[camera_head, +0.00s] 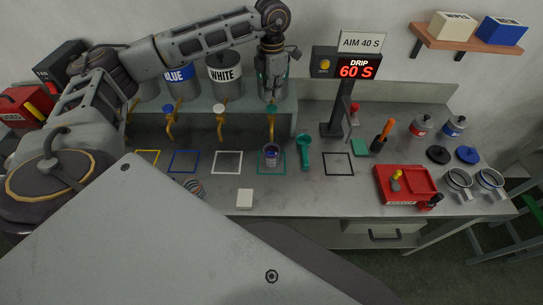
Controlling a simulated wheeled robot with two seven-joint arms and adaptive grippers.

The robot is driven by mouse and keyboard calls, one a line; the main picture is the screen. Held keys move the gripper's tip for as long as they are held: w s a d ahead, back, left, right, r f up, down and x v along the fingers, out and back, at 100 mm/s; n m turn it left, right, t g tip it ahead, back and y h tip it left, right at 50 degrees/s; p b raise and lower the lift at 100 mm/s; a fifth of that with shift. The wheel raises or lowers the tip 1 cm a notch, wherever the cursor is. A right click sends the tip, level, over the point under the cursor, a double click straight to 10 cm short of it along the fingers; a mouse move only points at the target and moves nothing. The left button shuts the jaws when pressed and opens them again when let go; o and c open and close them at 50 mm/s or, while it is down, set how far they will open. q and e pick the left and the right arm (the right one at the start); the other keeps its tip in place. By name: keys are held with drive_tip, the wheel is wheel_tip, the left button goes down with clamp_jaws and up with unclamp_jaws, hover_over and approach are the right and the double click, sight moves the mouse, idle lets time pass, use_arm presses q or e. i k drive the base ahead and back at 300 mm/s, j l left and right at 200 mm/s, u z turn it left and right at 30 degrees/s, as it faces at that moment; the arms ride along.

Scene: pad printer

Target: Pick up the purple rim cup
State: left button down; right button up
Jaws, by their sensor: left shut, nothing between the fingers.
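A small cup with a purple rim (271,156) stands upright on the bench, inside the teal square outline, below a tap with an orange lever. My left gripper (271,92) points down, in front of a grey pot on the back shelf. It is shut and empty, above and apart from the cup in the picture. My right gripper is not in view.
A teal scoop-like tool (304,150) lies just right of the cup. A white block (245,198) sits in front, and a coil (193,187) lies to its left. A drip timer post (332,120) and a red tray (405,184) stand to the right.

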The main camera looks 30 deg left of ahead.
sight(270, 151)
drive_tip(key=u, duration=1.05)
